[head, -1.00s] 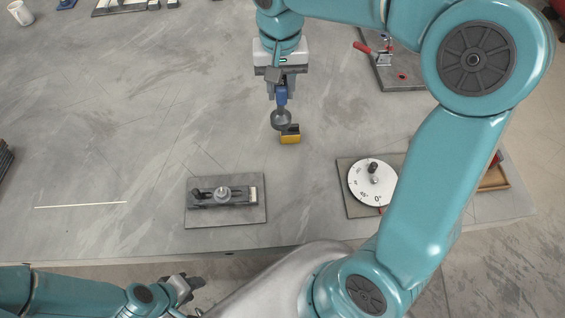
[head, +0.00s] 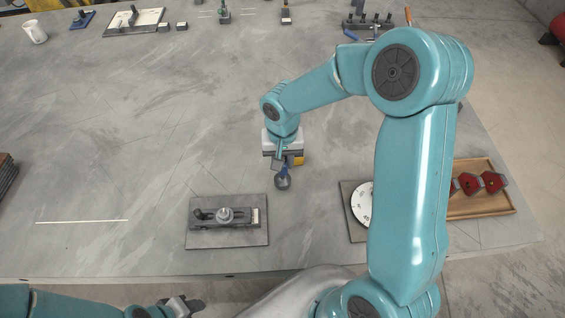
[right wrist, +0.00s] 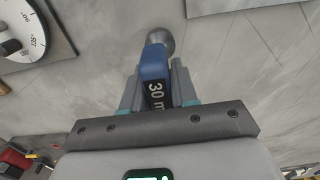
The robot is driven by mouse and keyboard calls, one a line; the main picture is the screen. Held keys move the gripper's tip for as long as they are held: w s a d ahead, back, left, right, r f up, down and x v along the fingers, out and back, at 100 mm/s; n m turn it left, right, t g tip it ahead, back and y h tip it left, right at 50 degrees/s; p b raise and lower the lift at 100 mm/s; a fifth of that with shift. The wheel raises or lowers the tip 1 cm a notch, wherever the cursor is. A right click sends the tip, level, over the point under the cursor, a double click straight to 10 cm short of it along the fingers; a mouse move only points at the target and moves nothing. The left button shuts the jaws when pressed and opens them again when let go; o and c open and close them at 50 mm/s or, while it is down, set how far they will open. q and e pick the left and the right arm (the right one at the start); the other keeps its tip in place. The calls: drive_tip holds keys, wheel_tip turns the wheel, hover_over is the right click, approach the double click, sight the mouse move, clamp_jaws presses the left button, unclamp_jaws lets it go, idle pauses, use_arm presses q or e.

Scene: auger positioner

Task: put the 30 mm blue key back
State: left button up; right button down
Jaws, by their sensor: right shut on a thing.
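The blue key (head: 283,171), with a grey round end, is in my right gripper (head: 282,163) above the middle of the table. In the right wrist view the blue key (right wrist: 155,75) shows "30 m" on its handle, and my right gripper (right wrist: 157,92) is shut on it. The key's round end points away from the gripper. In the head view my left gripper (head: 187,305) is low at the near left, off the table; its fingers are too small to read.
A fixture on a plate (head: 228,238) sits near the front edge. A white dial (head: 361,204) is partly behind my right arm, beside a wooden tray (head: 485,207) of red parts. A rack (head: 368,26) stands at the back.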

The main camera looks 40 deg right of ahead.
sight(282, 180)
wheel_tip(282, 180, down, 2)
drive_tip(key=shift+f, duration=0.1)
drive_tip(key=c, duration=0.9)
unclamp_jaws()
drive_tip(key=shift+f, duration=0.1)
